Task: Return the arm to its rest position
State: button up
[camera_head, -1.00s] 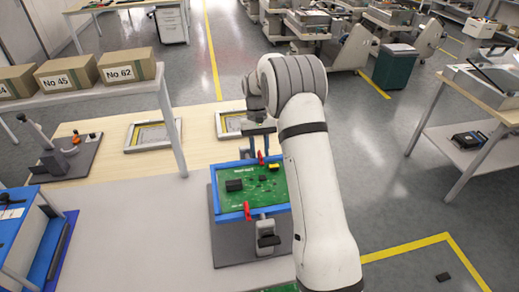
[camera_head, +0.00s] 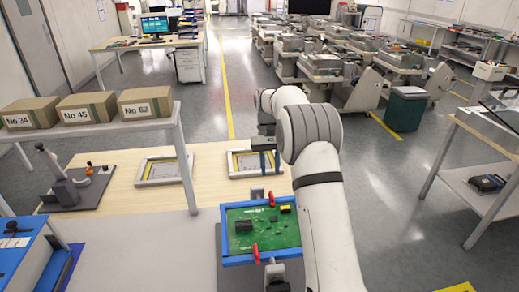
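My white arm (camera_head: 325,215) reaches up from the bottom right of the head view and folds over at its grey joint. My gripper (camera_head: 264,158) is at the far end, partly hidden by the arm, above the far part of the work table. Its fingers are too small and dark to tell whether they are open or shut. It is apart from the green circuit board (camera_head: 262,230), which sits in a blue holder (camera_head: 226,262) with red clamps.
A shelf (camera_head: 100,132) with numbered cardboard boxes (camera_head: 88,107) stands on the left. Two flat frames (camera_head: 160,182) (camera_head: 231,165) lie on the wooden table top. A side table (camera_head: 485,190) is at the right. Feeder trolleys (camera_head: 325,70) stand behind, with open floor between.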

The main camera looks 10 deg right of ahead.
jog(key=s+r+t, duration=0.3)
jog(key=s+r, duration=0.3)
jog(key=s, duration=0.6)
jog(key=s+r+t, duration=0.2)
jog(key=s+r, duration=0.4)
jog(key=s, duration=0.5)
jog(key=s+f+t, duration=0.2)
jog(key=s+f, duration=0.2)
jog(key=s, duration=0.7)
jog(key=shift+s+d+t, duration=0.15)
jog(key=shift+s+t, duration=0.15)
jog(key=shift+t, duration=0.1)
